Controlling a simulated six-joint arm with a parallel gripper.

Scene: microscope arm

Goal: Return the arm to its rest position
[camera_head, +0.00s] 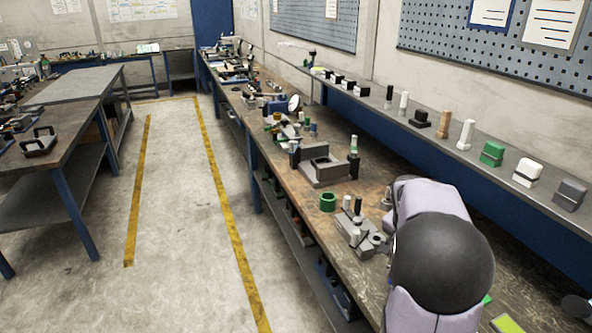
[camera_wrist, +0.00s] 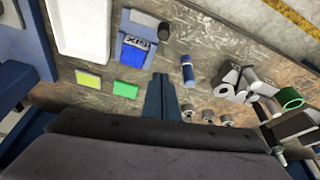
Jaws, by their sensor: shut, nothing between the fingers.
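My gripper (camera_wrist: 161,95) shows in the wrist view as two dark fingers pressed together, with nothing between them. It is over the brown workbench top (camera_wrist: 100,104), apart from the objects around it. In the head view my arm (camera_head: 442,262) stands at the lower right as a grey link with a big black joint. The gripper itself is hidden there.
In the wrist view, a green block (camera_wrist: 126,89), a yellow block (camera_wrist: 88,80), a blue device (camera_wrist: 136,50), a blue cylinder (camera_wrist: 187,68) and several metal parts lie near the fingers. A white tray (camera_wrist: 78,30) is at upper left. A shelf (camera_head: 478,148) runs along the wall.

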